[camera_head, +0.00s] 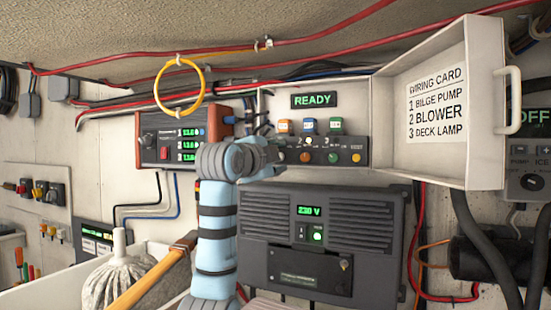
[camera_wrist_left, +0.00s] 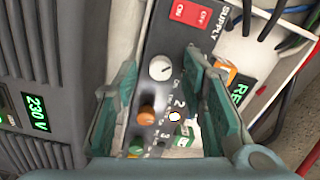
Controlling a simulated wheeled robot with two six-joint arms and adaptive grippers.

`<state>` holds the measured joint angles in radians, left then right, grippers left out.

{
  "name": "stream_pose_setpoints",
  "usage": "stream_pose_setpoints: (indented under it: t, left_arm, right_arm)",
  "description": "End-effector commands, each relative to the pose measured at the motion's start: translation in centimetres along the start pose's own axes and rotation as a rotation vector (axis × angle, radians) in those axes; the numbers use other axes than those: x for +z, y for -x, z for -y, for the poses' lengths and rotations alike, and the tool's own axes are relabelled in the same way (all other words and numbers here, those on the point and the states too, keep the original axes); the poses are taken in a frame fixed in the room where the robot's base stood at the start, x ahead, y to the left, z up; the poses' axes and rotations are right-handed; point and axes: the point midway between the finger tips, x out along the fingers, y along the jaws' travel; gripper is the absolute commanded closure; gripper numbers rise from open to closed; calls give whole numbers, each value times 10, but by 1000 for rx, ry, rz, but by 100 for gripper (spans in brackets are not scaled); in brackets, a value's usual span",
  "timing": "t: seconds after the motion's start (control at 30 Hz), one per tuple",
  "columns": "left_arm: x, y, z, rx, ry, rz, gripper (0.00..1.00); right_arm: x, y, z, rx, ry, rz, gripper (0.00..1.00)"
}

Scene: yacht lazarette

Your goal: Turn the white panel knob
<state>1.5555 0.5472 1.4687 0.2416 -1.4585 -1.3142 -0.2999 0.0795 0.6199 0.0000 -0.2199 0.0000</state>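The white panel knob (camera_wrist_left: 161,68) is on the dark supply panel (camera_wrist_left: 170,35) in the left wrist view, with a dark pointer mark on its face. My left gripper (camera_wrist_left: 162,80) is open, its two teal fingers on either side of the panel and the knob between their tips. I cannot tell whether they touch it. An orange knob (camera_wrist_left: 147,116) and a green knob (camera_wrist_left: 137,145) lie nearer the palm. In the head view my left gripper (camera_head: 272,157) covers the panel's left end and hides the white knob. My right gripper is not in view.
Coloured, labelled blocks (camera_head: 309,126) sit above the knobs under a READY display (camera_head: 314,101). An open white cover with a wiring card (camera_head: 437,95) stands to the right. A grey 230 V unit (camera_head: 320,240) is below. A mop (camera_head: 118,275) is lower left.

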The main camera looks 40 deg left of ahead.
Motion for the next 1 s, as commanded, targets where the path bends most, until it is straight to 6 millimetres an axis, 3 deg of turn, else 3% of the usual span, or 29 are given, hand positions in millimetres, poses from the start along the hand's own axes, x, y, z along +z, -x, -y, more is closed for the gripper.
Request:
stream_pose_setpoints:
  t: [0.17, 0.4, 0.6, 1.0]
  left_arm:
    - [1, 15, 1, -4, -1, 1, 62]
    - [1, 80, 1, -6, -2, 1, 62]
    - [1, 116, 0, -2, 0, 1, 62]
    - [1, 120, 0, 1, 0, 1, 62]
  right_arm:
    - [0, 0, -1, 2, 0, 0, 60]
    - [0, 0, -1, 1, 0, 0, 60]
    - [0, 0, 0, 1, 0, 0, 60]
    - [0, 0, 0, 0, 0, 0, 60]
